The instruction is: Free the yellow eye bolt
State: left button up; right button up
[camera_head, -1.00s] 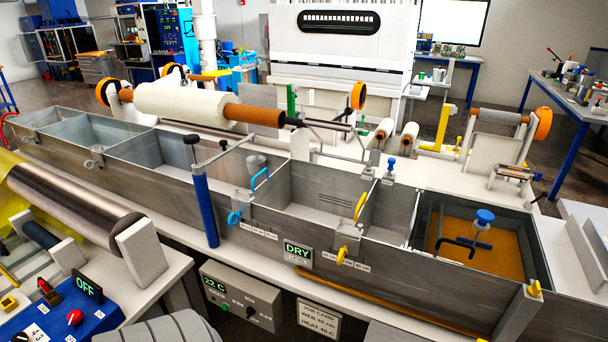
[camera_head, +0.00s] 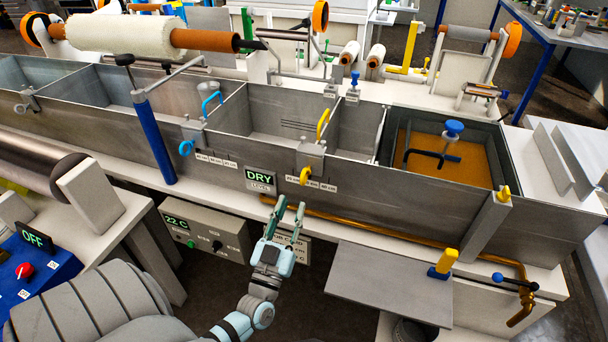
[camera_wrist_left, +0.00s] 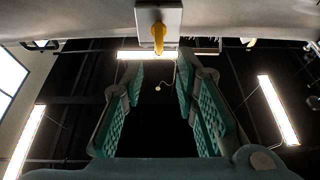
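The yellow eye bolt (camera_head: 305,175) sits on the front wall of the grey bath, at the bottom of a small metal bracket (camera_head: 310,158). A yellow handle (camera_head: 323,124) stands above that bracket. My left gripper (camera_head: 289,206) is below and slightly left of the eye bolt, pointing up, with its green fingers apart and nothing between them. In the left wrist view the yellow eye bolt (camera_wrist_left: 158,38) hangs beyond the open fingertips (camera_wrist_left: 165,80), apart from them. My right gripper is not in view.
A blue ring (camera_head: 186,148) and blue post (camera_head: 155,140) are to the left. The DRY sign (camera_head: 260,181) is just above left of my gripper. A brass pipe (camera_head: 400,233) runs under the bath wall. A grey shelf (camera_head: 390,283) with a yellow block (camera_head: 446,262) is at right.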

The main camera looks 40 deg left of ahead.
aim_at(301, 182)
pick_arm(q)
jog(key=shift+h, duration=0.3)
jog(key=x, duration=1)
